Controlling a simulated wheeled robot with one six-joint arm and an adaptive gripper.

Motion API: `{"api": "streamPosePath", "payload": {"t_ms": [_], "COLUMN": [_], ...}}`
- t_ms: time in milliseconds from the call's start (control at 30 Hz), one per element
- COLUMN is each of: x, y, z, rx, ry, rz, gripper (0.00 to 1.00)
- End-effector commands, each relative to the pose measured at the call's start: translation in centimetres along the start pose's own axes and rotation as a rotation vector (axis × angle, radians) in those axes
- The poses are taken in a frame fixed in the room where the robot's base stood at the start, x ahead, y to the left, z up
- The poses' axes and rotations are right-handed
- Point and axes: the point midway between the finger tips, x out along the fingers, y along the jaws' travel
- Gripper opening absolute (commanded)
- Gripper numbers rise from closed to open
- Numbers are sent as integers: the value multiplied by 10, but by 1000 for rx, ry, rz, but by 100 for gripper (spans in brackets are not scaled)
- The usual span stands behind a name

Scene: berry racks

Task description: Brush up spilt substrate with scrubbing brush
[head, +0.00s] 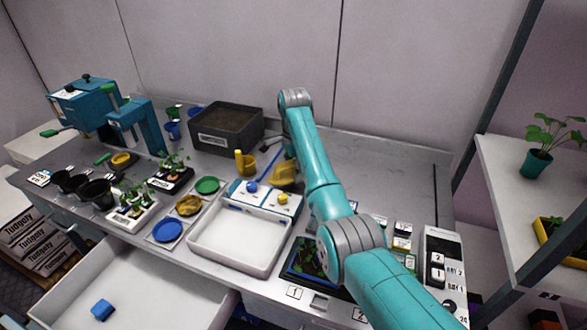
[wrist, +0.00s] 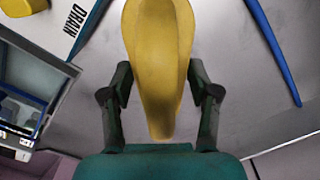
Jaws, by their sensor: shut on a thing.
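In the wrist view my gripper (wrist: 160,82) is shut on a long, smooth yellow thing, which I take for the scrubbing brush (wrist: 158,45). It widens away from the jaws, with a finger on each side; no bristles show. In the head view the yellow brush (head: 284,176) shows just left of my arm, low by the grey bench top behind the white tray. My gripper is hidden behind the arm there. I cannot tell whether the brush touches the bench. I cannot make out any loose spilt substrate.
A grey box of dark substrate (head: 205,141) stands at the back. A yellow pot (head: 246,166) and a thin blue rod (head: 272,161) are close to the brush. A white tray (head: 231,261) is in front. Potted seedlings (head: 132,206) stand left.

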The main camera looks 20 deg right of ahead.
Motion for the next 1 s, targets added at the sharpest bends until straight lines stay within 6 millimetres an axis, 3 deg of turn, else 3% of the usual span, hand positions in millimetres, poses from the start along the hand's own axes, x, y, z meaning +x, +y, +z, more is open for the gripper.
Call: {"api": "streamPosePath", "payload": {"t_ms": [767, 1000], "x": [12, 12], "y": [0, 9], "z": [0, 10], "rx": [0, 0], "ry": [0, 0], "rz": [-2, -2], "gripper": [33, 33]}}
